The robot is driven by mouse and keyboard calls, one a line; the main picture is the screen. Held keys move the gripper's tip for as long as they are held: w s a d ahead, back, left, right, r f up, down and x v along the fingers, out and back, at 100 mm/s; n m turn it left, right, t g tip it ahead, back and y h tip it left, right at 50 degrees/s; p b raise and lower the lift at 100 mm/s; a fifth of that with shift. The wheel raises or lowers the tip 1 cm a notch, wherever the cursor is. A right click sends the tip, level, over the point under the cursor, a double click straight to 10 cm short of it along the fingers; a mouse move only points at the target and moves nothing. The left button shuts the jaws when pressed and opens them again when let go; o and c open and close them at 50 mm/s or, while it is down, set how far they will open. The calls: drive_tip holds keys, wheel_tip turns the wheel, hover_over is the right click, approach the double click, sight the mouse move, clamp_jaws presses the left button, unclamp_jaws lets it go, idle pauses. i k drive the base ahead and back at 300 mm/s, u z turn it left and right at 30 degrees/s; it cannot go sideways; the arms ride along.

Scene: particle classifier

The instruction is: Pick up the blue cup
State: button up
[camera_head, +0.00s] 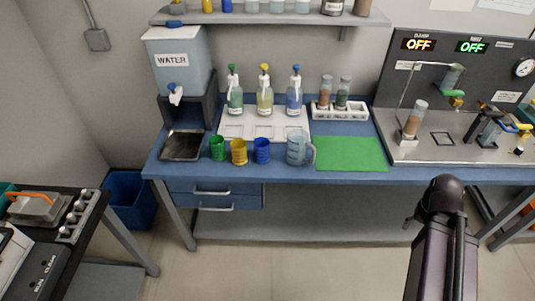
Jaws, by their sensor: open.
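The blue cup (262,151) stands upright near the front edge of the blue-topped workbench (340,176). It is the rightmost in a row of three small cups, with the yellow cup (239,152) and the green cup (217,148) to its left. A clear measuring jug (297,149) stands just to its right. My dark arm rises at the lower right, in front of the bench and well away from the blue cup. I cannot make out my gripper's fingers in this view. Nothing hides the blue cup.
Squeeze bottles (264,95) stand in a white tray (284,132) behind the cups. A water dispenser (180,75) is at the left, a green mat (350,154) right of the jug. A panelled machine (440,151) fills the right end. Open floor (290,270) lies in front.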

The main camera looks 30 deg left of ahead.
sight(262, 145)
drive_tip(key=z, duration=0.1)
drive_tip(key=k, duration=1.65)
drive_tip(key=u, duration=0.9)
drive_tip(key=i, duration=1)
drive_tip(key=u, duration=0.05)
